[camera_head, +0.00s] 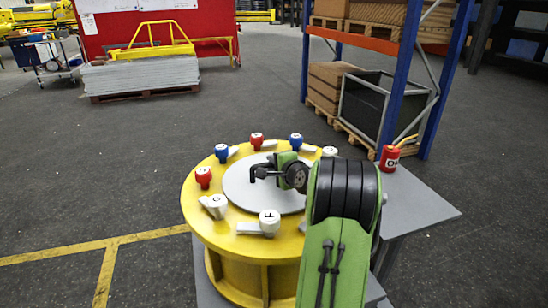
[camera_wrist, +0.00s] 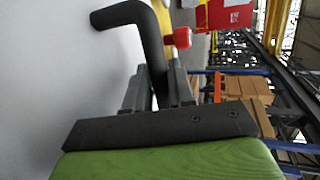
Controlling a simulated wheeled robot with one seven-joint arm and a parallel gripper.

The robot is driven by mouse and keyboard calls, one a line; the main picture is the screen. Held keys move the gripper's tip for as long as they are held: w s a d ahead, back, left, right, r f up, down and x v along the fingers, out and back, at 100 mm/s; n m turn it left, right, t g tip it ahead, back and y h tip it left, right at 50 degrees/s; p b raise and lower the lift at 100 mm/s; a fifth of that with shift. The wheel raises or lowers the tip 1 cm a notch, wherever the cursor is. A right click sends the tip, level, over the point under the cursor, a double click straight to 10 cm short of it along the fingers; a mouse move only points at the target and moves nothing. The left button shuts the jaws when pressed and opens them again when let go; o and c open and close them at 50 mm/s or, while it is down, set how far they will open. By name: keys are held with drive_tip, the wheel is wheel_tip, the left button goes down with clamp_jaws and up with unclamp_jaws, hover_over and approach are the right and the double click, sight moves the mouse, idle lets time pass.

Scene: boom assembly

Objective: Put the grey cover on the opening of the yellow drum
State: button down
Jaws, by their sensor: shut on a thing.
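The yellow drum (camera_head: 190,222) stands in front of me, its flat top ringed by several coloured knobs. The round grey cover (camera_head: 238,192) is over the middle of the drum's top and hides the opening. I cannot tell whether it rests flush or hovers slightly. A black bent handle (camera_head: 258,170) rises from the cover. My gripper (camera_head: 268,170) is shut on this handle. In the wrist view, the jaws of my gripper (camera_wrist: 158,85) grip the black handle (camera_wrist: 135,18), with the grey cover (camera_wrist: 60,60) filling the left side.
White knobs (camera_head: 269,222), red knobs (camera_head: 203,177) and blue knobs (camera_head: 221,152) surround the cover closely. A grey table (camera_head: 415,205) with a red canister (camera_head: 389,158) is to the right. A shelf rack (camera_head: 398,80) stands behind. The floor to the left is clear.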

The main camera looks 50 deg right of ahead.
drive_tip(key=shift+w, duration=0.1)
drive_tip(key=c, duration=1.2)
unclamp_jaws()
drive_tip(key=shift+f, duration=0.2)
drive_tip(key=shift+c, duration=0.2)
drive_tip(key=shift+o, duration=1.4)
drive_tip(key=p+v, duration=0.1)
drive_tip(key=v, duration=1.1)
drive_tip(key=shift+s+a+r, duration=0.1)
drive_tip(key=shift+s, duration=0.1)
drive_tip(key=a+n+g+y, duration=0.5)
drive_tip(key=a+n, duration=0.9)
drive_tip(key=a, duration=1.3)
drive_tip(key=s+a+f+n+g, duration=0.1)
drive_tip(key=s+a+n, duration=0.2)
drive_tip(key=s, duration=0.4)
drive_tip(key=s+a+f+n+g, duration=0.1)
drive_tip(key=s+a+n, duration=0.2)
drive_tip(key=s+n, duration=0.2)
drive_tip(key=s, duration=0.3)
drive_tip(key=shift+s+a+f+n+g, duration=0.2)
drive_tip(key=shift+a+f+n+g, duration=0.1)
drive_tip(key=shift+g, duration=0.1)
